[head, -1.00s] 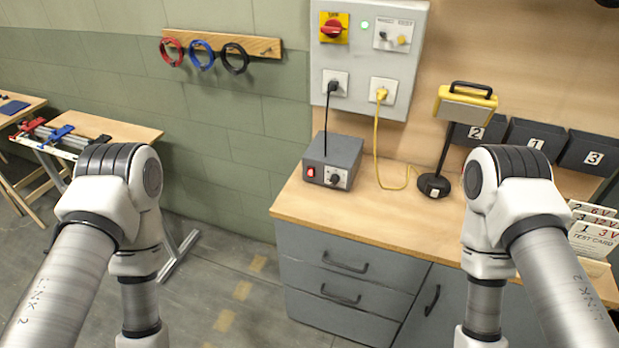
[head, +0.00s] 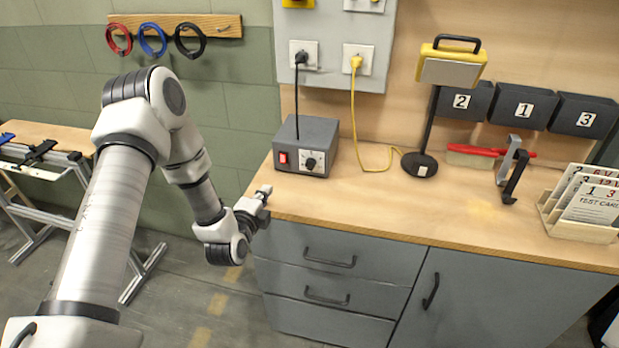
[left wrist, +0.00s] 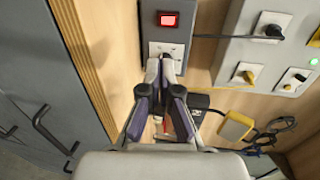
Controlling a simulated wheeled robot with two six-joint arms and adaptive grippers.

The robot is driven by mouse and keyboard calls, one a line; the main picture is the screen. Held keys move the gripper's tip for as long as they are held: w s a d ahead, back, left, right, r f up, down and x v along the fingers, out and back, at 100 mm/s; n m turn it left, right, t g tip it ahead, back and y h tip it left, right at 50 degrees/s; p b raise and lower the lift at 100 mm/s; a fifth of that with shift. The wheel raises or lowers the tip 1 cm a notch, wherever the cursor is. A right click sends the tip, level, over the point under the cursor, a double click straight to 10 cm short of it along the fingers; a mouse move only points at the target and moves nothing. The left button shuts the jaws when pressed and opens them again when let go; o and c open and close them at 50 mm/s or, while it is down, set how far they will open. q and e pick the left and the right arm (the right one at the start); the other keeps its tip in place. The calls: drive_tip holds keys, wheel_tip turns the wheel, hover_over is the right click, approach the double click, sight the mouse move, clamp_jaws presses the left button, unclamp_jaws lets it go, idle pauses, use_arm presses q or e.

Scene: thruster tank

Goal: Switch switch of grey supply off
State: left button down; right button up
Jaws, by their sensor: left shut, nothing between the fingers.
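The grey supply (head: 306,147) is a box at the back left of the wooden worktop. Its front has a red rocker switch (head: 283,158) on the left and a dark knob (head: 310,163) on a white plate on the right. My left gripper (head: 263,193) is at the worktop's left front edge, in front of and below the supply, apart from it. In the left wrist view the red switch (left wrist: 167,19) looks lit, ahead of the gripper's fingers (left wrist: 165,65), which are together with nothing between them.
A black cord runs from the supply up to a wall socket; a yellow cord (head: 354,110) hangs beside it. A yellow lamp (head: 453,65) on a black stand, a red-handled brush (head: 480,152) and a card rack (head: 583,210) stand to the right. The worktop's front middle is clear.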

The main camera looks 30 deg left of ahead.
use_arm(q)
drive_tip(key=p, duration=0.2)
approach(283, 161)
drive_tip(key=x, duration=0.7)
drive_tip(key=shift+f, duration=0.1)
drive_tip(key=shift+w, duration=0.1)
use_arm(e)
drive_tip(key=shift+r, duration=0.55)
use_arm(q)
drive_tip(key=shift+w+f+t+y+b, duration=0.1)
drive_tip(key=shift+t+y+b, duration=0.2)
drive_tip(key=shift+b, duration=0.45)
drive_tip(key=shift+w+t+y+b, duration=0.15)
drive_tip(key=shift+t+b, duration=0.25)
drive_tip(key=shift+b, duration=0.35)
use_arm(e)
drive_tip(key=shift+s+f, duration=0.2)
drive_tip(key=shift+f, duration=1.1)
